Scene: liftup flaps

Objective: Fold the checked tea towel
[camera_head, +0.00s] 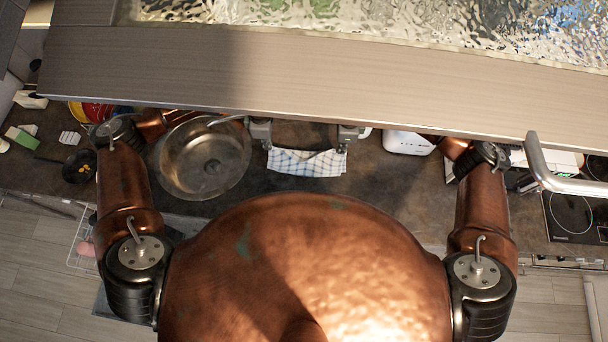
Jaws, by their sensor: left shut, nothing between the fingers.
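My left gripper (262,138) is shut and empty at the towel's far left corner. My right gripper (346,138) is at the far right corner. Its fingertips are too small and shaded to tell whether it is open or holds cloth. The flap's edge partly hides both forearms.
A cabinet flap (300,75) with textured glass spans the view above the counter, with a metal handle (545,165) at right. A round steel sink (195,172) is left of the towel. A white appliance (408,143) is to the right, a hob (572,215) farther right.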

